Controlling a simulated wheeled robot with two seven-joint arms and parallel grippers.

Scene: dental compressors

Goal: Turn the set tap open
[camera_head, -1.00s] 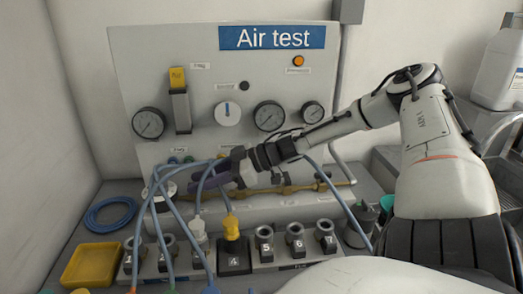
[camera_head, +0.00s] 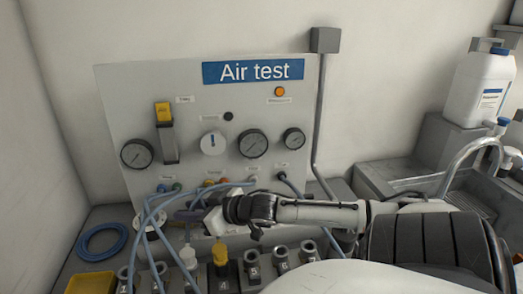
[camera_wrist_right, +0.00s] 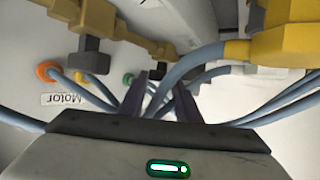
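My right gripper (camera_head: 186,215) is low in front of the Air test panel (camera_head: 190,90), among the blue hoses. In the right wrist view its two dark purple fingers (camera_wrist_right: 163,97) stand apart, with blue hose showing between and behind them; I see no tap held. A brass fitting (camera_wrist_right: 105,18) with a dark grey block (camera_wrist_right: 90,57) is at upper left there, apart from the fingers. I cannot tell which part is the set tap; my arm hides most of the brass pipe in the head view. My left gripper is not in view.
Blue hoses (camera_head: 147,215) cross close around the gripper. A yellow connector (camera_wrist_right: 285,40) is at upper right in the wrist view. Numbered sockets (camera_head: 281,256) stand in front of the panel. A yellow tray (camera_head: 88,284) and a coiled blue hose (camera_head: 103,241) lie at left.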

